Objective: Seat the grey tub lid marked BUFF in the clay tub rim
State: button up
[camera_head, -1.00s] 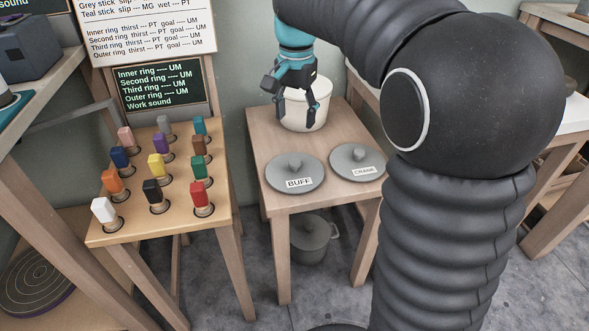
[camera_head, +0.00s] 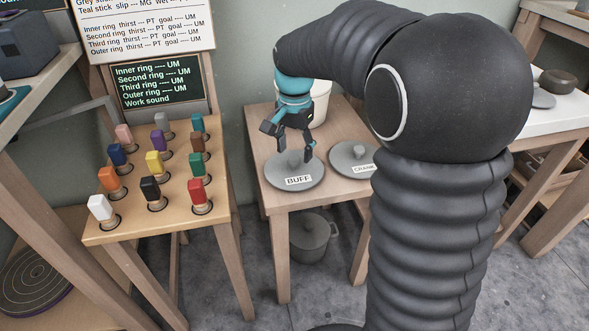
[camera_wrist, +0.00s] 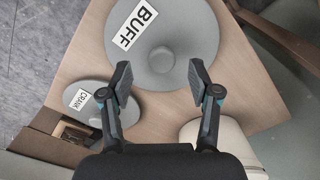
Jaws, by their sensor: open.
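The grey lid marked BUFF (camera_head: 296,178) lies flat on the small wooden table, with a round knob in its middle. It also fills the top of the wrist view (camera_wrist: 178,64). My gripper (camera_head: 288,156) is open and empty, over the far side of this lid near its knob. In the wrist view my two fingertips (camera_wrist: 158,82) stand apart, with the knob a little beyond them. The pale clay tub (camera_head: 321,102) stands at the back of the same table, partly hidden behind my gripper and arm. It shows at the lower right of the wrist view (camera_wrist: 212,135).
A second grey lid marked CRANK (camera_head: 352,155) lies right of BUFF, partly hidden by my arm. A rack of several coloured sticks (camera_head: 155,190) stands left, across a gap. A dark pot (camera_head: 310,236) sits under the table (camera_head: 277,201).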

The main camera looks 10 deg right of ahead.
aim_at(294, 159)
jog(key=shift+w+f, duration=0.1)
jog(key=shift+f, duration=1.8)
grip_shut()
jog(key=shift+r, duration=0.1)
jog(key=shift+r, duration=0.6)
notch_tip(294, 159, up, 3)
jog(key=shift+f, duration=0.1)
jog(key=s+d+r, duration=0.5)
jog(key=d+r, duration=0.2)
jog(key=d, duration=0.3)
jog(key=shift+d, duration=0.25)
